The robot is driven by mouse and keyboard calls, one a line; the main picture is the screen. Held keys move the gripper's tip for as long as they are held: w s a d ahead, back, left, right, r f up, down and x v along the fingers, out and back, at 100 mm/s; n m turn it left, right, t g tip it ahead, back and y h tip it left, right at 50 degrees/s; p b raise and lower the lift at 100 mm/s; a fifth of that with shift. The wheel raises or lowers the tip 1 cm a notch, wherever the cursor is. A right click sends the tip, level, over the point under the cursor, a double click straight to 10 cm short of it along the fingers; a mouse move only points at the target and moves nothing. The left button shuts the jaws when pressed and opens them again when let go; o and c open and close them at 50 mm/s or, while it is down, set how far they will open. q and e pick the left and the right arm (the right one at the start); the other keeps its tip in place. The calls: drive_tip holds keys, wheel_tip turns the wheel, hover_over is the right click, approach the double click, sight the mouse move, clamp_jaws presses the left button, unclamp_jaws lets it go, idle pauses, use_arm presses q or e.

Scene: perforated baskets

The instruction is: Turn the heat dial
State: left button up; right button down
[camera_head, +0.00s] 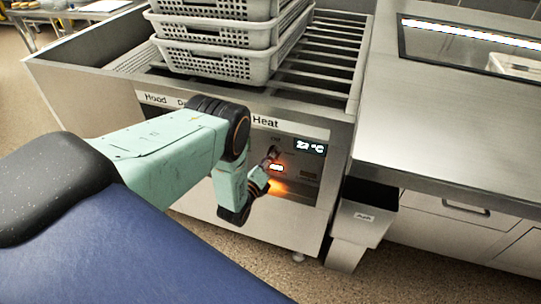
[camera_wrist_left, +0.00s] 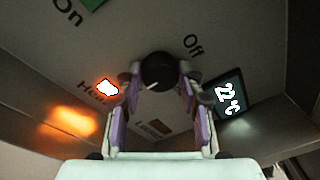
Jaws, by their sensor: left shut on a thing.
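The heat dial (camera_wrist_left: 158,70) is a round black knob with a white pointer mark, on the grey panel under the "Heat" label (camera_head: 266,122). My left gripper (camera_wrist_left: 157,84) has one finger on each side of the dial and is shut on it. A display (camera_wrist_left: 228,96) beside the dial reads 22 °C. An orange-white light (camera_wrist_left: 107,88) glows on the dial's other side. My right gripper is not in view.
Grey perforated baskets (camera_head: 215,65) are stacked on the slatted rack (camera_head: 318,60) above the panel. A small grey bin (camera_head: 362,215) hangs right of the panel, beside a steel counter (camera_head: 450,130).

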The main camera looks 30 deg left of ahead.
use_arm(q)
drive_tip(key=shift+s+f, duration=0.1)
idle(0.3)
drive_tip(key=o, duration=1.2)
drive_tip(key=s, duration=0.4)
drive_tip(key=s+d, duration=0.1)
drive_tip(key=s, duration=0.6)
drive_tip(key=shift+s+d, duration=0.25)
drive_tip(key=shift+s, duration=0.15)
